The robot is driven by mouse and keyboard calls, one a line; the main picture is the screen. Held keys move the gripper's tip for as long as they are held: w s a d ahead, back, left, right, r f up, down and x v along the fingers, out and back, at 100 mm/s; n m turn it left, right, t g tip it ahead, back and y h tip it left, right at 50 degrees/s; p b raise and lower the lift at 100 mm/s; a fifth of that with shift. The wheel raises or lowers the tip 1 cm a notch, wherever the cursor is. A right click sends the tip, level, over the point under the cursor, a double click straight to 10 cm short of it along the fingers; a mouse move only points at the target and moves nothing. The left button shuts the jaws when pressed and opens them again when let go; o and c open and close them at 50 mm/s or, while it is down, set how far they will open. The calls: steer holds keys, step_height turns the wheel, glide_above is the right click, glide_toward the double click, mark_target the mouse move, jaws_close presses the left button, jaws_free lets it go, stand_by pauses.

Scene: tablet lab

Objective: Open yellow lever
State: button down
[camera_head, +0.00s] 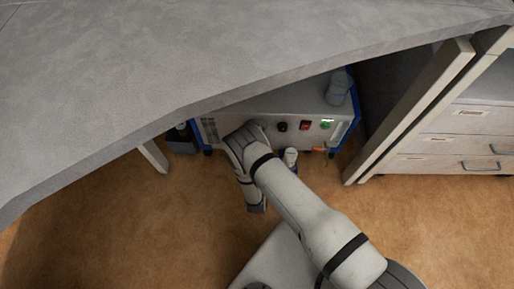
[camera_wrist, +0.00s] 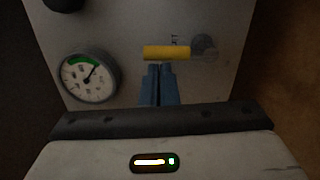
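The yellow lever (camera_wrist: 166,53) shows in the wrist view as a horizontal bar, with a round grey pivot (camera_wrist: 204,47) at its right end on a grey panel. My gripper (camera_wrist: 160,69) has blue fingers pressed together, with nothing visible between them. The fingertips appear just below the lever's left-middle part in the picture; I cannot tell whether they touch it. In the head view I cannot make out the lever or the fingertips.
A round gauge (camera_wrist: 89,77) with a green band sits left of the lever. In the head view, the blue-edged machine (camera_head: 227,128) stands under the grey tabletop (camera_head: 150,60). It carries a red switch (camera_head: 305,126). A drawer cabinet (camera_head: 455,143) is at right; the brown floor (camera_head: 130,225) is clear at left.

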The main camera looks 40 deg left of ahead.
steer(key=shift+s, duration=0.1)
stand_by(0.4)
steer(key=s+d+p, duration=0.2)
steer(key=s+d, duration=0.1)
steer(key=s, duration=0.8)
steer(key=shift+d, duration=0.1)
